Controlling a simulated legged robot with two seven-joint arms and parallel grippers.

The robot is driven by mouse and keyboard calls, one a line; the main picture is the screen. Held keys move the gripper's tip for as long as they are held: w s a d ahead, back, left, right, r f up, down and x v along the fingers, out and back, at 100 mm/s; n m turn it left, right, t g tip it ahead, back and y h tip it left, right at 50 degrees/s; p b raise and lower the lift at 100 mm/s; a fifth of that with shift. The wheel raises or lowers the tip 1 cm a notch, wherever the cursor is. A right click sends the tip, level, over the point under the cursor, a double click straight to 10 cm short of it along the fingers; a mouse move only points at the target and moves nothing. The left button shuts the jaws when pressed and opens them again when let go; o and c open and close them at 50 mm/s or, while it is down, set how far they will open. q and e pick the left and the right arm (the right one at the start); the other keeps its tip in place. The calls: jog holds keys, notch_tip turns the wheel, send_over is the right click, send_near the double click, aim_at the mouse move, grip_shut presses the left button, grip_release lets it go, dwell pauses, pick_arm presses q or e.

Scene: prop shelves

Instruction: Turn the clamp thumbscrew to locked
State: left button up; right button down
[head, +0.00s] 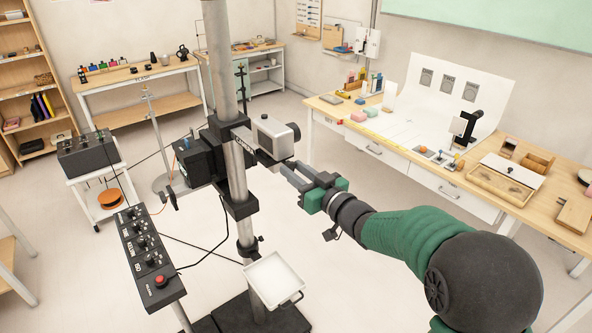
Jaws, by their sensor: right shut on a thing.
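My right gripper (287,172) reaches in from the lower right, its arm green and black. Its fingers are shut at the clamp bar (245,142) on the upright column (236,175), just below a grey camera (274,138). The clamp thumbscrew is largely hidden between the fingertips, and I cannot make out its angle. My left gripper is not in view.
A black control panel (145,247) with a red button stands to the left. A white tray (272,280) is fixed low on the column. A wooden workbench (405,140) with props runs along the right. Cables hang left of the column. Open floor lies around the stand.

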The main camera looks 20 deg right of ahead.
jog(key=shift+f, duration=0.2)
jog(key=c, duration=1.4)
grip_release()
jog(key=shift+c, duration=0.2)
jog(key=o, duration=0.4)
jog(key=shift+w, duration=0.2)
jog(key=shift+c, duration=0.2)
jog(key=shift+s+r, duration=0.1)
jog(key=b+v, duration=0.4)
jog(key=v, duration=1.2)
jog(key=shift+s+d, duration=0.15)
jog(key=shift+s, duration=0.1)
